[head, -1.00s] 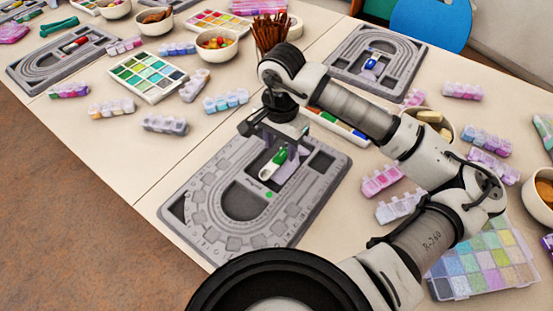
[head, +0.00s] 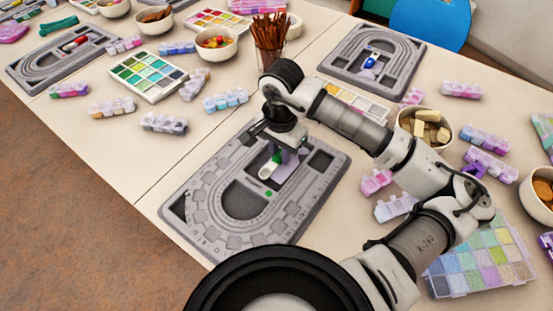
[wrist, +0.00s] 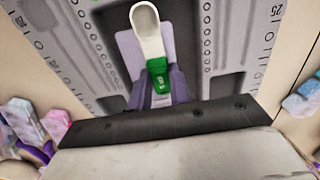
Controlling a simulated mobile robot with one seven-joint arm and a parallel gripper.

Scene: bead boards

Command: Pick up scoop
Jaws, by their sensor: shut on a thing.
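The scoop (head: 266,171) has a white bowl and a green handle. It shows over the middle of the near grey bead board (head: 215,228). My gripper (head: 279,160) points down over this board and is shut on the scoop by its green handle. In the wrist view the green handle (wrist: 157,75) sits between my lilac fingers, and the white bowl (wrist: 147,32) points away from my palm. The fingers hide part of the handle in the head view. I cannot tell how far the scoop is above the board.
Another grey bead board (head: 398,82) with a blue-handled scoop lies behind. A cup of brown sticks (head: 270,57) stands near my arm. A bowl of tan pieces (head: 424,125), bead boxes and a large bead tray (head: 475,268) lie to the right.

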